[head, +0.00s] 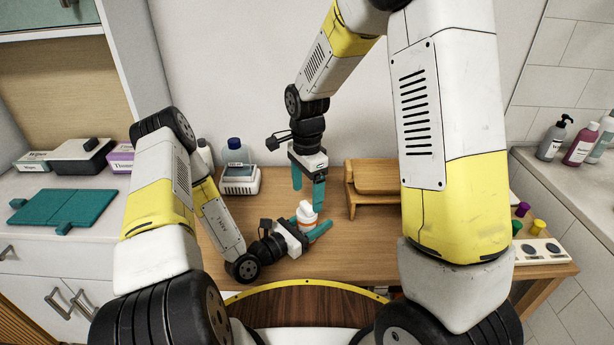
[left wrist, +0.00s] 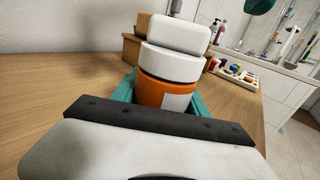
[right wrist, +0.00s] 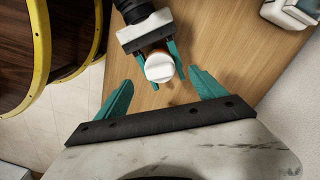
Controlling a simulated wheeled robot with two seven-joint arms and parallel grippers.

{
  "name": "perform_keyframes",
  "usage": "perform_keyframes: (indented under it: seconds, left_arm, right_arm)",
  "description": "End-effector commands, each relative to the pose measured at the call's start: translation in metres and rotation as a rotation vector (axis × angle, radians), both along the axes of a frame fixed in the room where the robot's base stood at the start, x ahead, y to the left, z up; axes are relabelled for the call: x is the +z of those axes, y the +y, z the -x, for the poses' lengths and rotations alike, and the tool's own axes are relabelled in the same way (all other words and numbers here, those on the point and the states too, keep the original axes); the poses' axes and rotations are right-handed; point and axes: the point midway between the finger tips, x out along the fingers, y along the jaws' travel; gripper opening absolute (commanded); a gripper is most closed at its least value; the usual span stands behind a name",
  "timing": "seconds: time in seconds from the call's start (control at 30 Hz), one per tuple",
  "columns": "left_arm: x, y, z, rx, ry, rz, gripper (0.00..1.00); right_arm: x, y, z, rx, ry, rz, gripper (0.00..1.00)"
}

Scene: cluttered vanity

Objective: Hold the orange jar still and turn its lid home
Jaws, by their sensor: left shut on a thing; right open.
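The orange jar (left wrist: 163,92) stands upright on the wooden table, with white on top. In the left wrist view a white band (left wrist: 170,63) sits above the orange body, and a white lid (left wrist: 178,33) sits above that, slightly offset to the right. My left gripper (head: 317,222) is shut around the orange body from the side. My right gripper (head: 308,199) points down above the jar, open and empty. In the right wrist view the white lid (right wrist: 160,67) lies ahead between its fingertips, apart from them. The lid's threads are not visible.
A wooden stand (head: 372,188) is right of the jar. A blue-capped bottle (head: 235,152) and a white box (head: 240,181) stand at the back left. A white tray with coloured pegs (head: 538,250) is at the right edge. Bare table surrounds the jar.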

Motion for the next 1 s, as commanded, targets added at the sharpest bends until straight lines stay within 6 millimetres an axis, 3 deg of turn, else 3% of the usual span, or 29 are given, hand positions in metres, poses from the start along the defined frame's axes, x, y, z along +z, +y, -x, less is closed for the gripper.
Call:
perform_keyframes:
  seconds: [0.1, 0.3, 0.7, 1.0]
  left_arm:
    - [0.0, 0.0, 0.0, 0.0, -0.001, 0.001, 0.03]
    - [0.0, 0.0, 0.0, 0.0, -0.001, 0.001, 0.03]
    - [0.0, 0.0, 0.0, 0.0, -0.001, 0.001, 0.03]
    - [0.0, 0.0, 0.0, 0.0, -0.001, 0.001, 0.03]
  right_arm:
    - [-0.022, -0.001, 0.001, 0.001, 0.004, 0.001, 0.8]
    - [-0.044, 0.0, 0.0, 0.001, 0.001, 0.001, 0.8]
    - [-0.05, 0.0, 0.0, 0.0, -0.001, -0.001, 0.8]
    - [-0.05, 0.0, 0.0, 0.0, -0.001, -0.001, 0.21]
